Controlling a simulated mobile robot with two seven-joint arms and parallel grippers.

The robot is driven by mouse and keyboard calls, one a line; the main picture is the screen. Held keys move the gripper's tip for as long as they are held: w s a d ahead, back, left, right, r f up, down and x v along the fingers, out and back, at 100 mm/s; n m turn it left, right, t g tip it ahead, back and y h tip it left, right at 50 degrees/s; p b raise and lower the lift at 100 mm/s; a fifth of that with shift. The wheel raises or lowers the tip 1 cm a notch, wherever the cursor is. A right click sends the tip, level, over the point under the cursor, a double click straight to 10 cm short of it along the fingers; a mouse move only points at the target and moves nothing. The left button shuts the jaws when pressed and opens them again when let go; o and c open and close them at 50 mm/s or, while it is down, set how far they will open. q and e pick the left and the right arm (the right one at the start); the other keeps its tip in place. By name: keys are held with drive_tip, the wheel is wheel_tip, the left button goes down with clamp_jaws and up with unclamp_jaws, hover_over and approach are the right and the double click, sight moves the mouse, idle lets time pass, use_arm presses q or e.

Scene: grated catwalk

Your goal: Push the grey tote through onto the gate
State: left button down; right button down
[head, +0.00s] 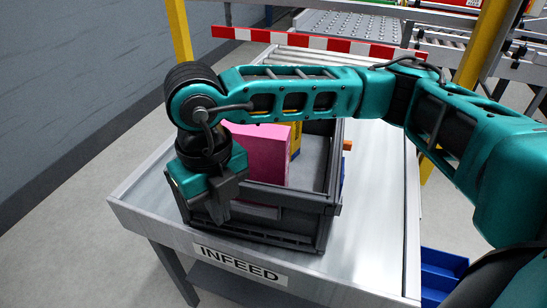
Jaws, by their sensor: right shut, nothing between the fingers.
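The grey tote (325,205) stands on the metal infeed table (385,215), near its front edge. It is open at the top and holds a pink box (262,150) and a yellow item (296,138). My right arm reaches across from the right, over the tote. My right gripper (218,215) is shut and empty, pointing down at the tote's near left side. I cannot tell whether it touches the tote. The gate, a red and white striped bar (320,43), spans the far end between yellow posts. My left gripper is not in view.
Rollers (300,60) lie at the table's far end, with a ball-transfer surface (350,25) beyond the bar. An INFEED label (240,264) is on the table's front. Blue bins (440,270) stand below right. A grey wall (80,80) is at left.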

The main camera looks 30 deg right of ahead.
sight(256, 150)
drive_tip(key=shift+w+d+b, duration=0.55)
drive_tip(key=shift+w+d, duration=0.95)
drive_tip(key=shift+d, duration=0.4)
drive_tip(key=shift+w+d+b, duration=0.5)
drive_tip(key=shift+w+d, duration=1)
drive_tip(key=shift+d, duration=0.45)
drive_tip(key=shift+w+d+b, duration=0.55)
drive_tip(key=shift+w+d, duration=0.95)
drive_tip(key=shift+d, duration=0.4)
drive_tip(key=shift+w+d, duration=0.95)
drive_tip(key=shift+d, duration=0.25)
drive_tip(key=w+d+p, duration=0.3)
drive_tip(key=w+d, duration=0.3)
drive_tip(key=d, duration=0.2)
drive_tip(key=shift+w, duration=0.15)
